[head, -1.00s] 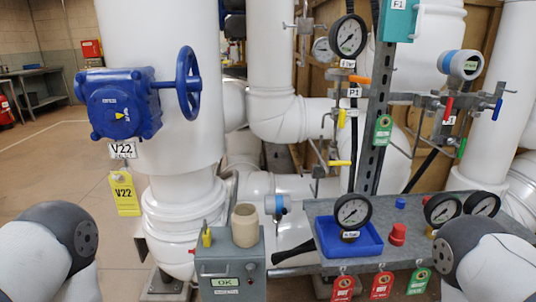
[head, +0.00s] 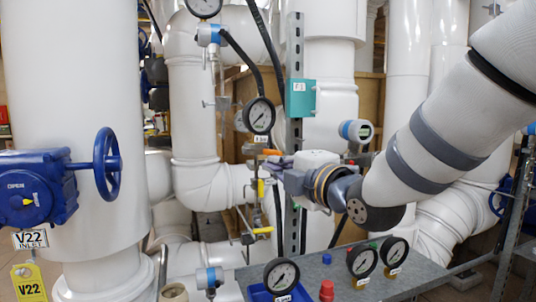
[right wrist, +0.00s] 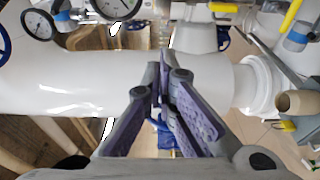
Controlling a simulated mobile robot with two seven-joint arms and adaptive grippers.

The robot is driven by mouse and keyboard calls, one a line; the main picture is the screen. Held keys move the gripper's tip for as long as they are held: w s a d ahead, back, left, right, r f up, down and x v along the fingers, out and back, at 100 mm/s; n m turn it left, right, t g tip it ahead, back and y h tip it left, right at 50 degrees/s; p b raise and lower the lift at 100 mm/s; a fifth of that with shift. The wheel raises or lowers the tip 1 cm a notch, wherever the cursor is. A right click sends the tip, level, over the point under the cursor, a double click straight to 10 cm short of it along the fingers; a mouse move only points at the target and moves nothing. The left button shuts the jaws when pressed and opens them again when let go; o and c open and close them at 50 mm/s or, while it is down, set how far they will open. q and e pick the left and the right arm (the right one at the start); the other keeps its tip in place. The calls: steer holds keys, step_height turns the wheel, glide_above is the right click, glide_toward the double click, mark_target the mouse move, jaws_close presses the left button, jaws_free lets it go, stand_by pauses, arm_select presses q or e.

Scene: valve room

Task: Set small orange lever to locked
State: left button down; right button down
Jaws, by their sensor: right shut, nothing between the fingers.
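The small orange lever (head: 272,152) shows in the head view on the thin pipework below the upper gauge, left of the upright metal strut. It lies roughly level. My right gripper (head: 277,162) reaches in from the right, its purple-grey fingers just below and beside the lever. I cannot tell whether they touch it. In the right wrist view the fingers (right wrist: 163,72) are shut and empty, and the orange lever cannot be made out. My left gripper is not in view.
A yellow lever (head: 262,230) sits lower on the same pipework. The metal strut (head: 294,90) stands beside my right gripper. A grey bench (head: 335,262) with gauges (head: 363,260) and a red knob (head: 326,290) is below. A blue handwheel (head: 107,163) is at left.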

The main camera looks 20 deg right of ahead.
mark_target(272, 153)
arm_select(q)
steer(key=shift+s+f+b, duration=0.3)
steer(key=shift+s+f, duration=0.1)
arm_select(e)
steer(key=w+d, duration=0.1)
steer(key=w, duration=1)
steer(key=shift+w+f, duration=0.15)
steer(key=shift+w, duration=0.2)
steer(key=shift+d, duration=0.1)
